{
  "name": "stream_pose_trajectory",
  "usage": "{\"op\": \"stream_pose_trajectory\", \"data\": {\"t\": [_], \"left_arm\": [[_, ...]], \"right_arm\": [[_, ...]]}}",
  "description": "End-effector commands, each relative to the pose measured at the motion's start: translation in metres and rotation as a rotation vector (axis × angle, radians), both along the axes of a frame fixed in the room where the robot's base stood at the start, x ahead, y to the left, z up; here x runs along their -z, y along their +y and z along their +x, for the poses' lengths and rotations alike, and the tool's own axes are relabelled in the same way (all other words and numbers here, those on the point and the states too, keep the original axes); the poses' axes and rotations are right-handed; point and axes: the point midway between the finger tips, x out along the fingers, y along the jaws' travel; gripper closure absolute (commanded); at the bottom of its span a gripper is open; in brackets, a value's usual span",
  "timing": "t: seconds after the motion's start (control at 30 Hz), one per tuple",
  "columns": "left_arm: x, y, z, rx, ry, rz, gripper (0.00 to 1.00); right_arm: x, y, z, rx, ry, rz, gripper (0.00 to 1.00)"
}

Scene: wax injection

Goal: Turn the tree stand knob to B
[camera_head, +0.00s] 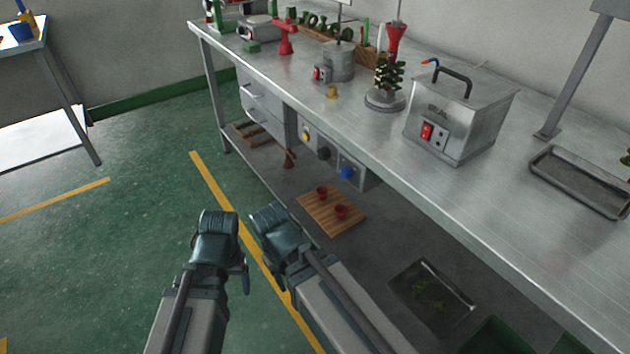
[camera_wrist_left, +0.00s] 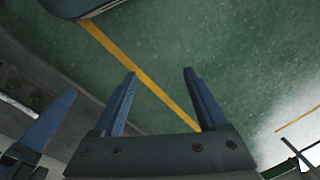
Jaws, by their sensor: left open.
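The tree stand (camera_head: 383,101) is a round grey base near the bench's front edge in the head view. A dark green wax tree (camera_head: 389,74) stands upright on it. I cannot make out a knob with letter marks on the stand. My left gripper (camera_head: 217,226) is low in front of the bench, well apart from the stand. In the left wrist view its two blue fingers (camera_wrist_left: 160,78) are spread with nothing between them. My right gripper (camera_head: 270,221) is beside it, also away from the bench top; its fingertips are hard to make out.
A front panel (camera_head: 330,152) carries yellow, black and blue knobs.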

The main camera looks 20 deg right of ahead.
Motion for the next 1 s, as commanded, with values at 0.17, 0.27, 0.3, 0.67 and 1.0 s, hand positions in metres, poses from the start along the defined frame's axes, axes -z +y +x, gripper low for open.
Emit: {"op": "stream_pose_trajectory", "data": {"t": [0.17, 0.27, 0.3, 0.67, 1.0], "left_arm": [[0.047, 0.019, 0.017, -0.101, -0.024, -0.055, 0.25], [0.055, 0.028, 0.035, -0.226, -0.054, -0.145, 0.25], [0.055, 0.027, 0.043, -0.292, -0.065, -0.202, 0.25], [0.002, -0.055, 0.102, -0.871, 0.025, -0.792, 0.25], [-0.119, -0.135, 0.152, -1.46, 0.638, -1.391, 0.25]], "right_arm": [[0.046, 0.0, 0.0, -0.001, 0.0, -0.001, 0.5], [0.055, 0.0, 0.0, -0.001, -0.001, -0.002, 0.5], [0.055, 0.0, 0.0, -0.001, -0.001, -0.002, 0.5], [0.052, 0.0, 0.0, -0.001, -0.001, -0.002, 0.5], [0.052, 0.0, 0.0, -0.001, -0.001, -0.002, 0.5]]}}
